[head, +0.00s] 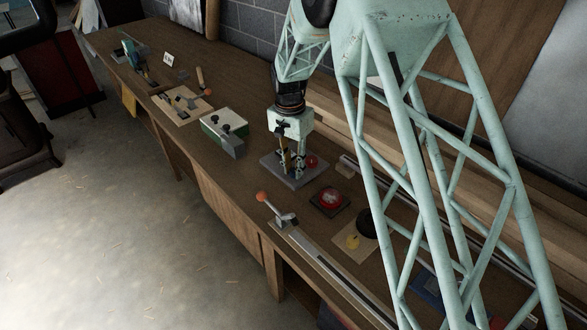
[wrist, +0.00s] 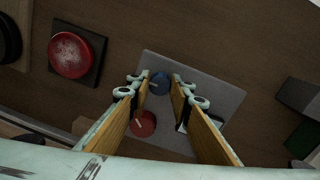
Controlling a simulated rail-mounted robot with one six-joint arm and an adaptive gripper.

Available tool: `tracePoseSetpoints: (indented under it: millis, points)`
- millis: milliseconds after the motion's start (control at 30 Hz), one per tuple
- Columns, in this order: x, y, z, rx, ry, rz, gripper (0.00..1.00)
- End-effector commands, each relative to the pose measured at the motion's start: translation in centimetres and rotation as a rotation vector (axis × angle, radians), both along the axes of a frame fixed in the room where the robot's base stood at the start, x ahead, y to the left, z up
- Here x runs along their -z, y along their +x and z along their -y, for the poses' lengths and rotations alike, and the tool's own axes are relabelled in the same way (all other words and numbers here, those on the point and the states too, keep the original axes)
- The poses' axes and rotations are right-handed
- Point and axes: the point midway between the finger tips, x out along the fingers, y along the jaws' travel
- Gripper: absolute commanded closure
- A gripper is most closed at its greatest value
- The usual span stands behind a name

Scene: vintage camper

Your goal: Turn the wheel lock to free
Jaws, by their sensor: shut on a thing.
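A flat grey plate (head: 297,180) lies on the workbench below my gripper (head: 291,168). It also shows in the wrist view (wrist: 222,96), carrying a blue knob (wrist: 160,82) and a red knob (wrist: 143,124) with a pale pointer mark. The red knob shows in the head view (head: 312,161) just right of my gripper. My gripper (wrist: 159,82) points down, with its fingertips on either side of the blue knob and shut on it. The red knob is behind the fingertips in the wrist view, untouched. No readable wheel lock label shows; a small white patch is partly hidden by the right finger.
A red button on a dark base (head: 330,199) stands near the plate. A green and white box (head: 223,127) stands on the other side. A lever with an orange ball (head: 262,197) is at the bench's front edge.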

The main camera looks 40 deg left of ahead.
Motion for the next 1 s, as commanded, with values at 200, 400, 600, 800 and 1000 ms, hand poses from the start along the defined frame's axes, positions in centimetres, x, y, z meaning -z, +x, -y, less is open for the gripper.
tracePoseSetpoints:
  millis: [200,400,600,800,1000]
  points:
    - [-0.01,-0.01,0.0,-0.088,0.0,0.001,0.91]
    - [0.0,-0.02,0.04,-0.219,0.0,0.001,0.91]
    - [0.03,-0.02,0.09,-0.378,0.0,0.001,0.91]
    - [0.03,-0.03,0.14,-0.538,0.0,0.0,0.91]
    - [0.01,-0.03,0.17,-0.696,0.0,0.0,0.91]
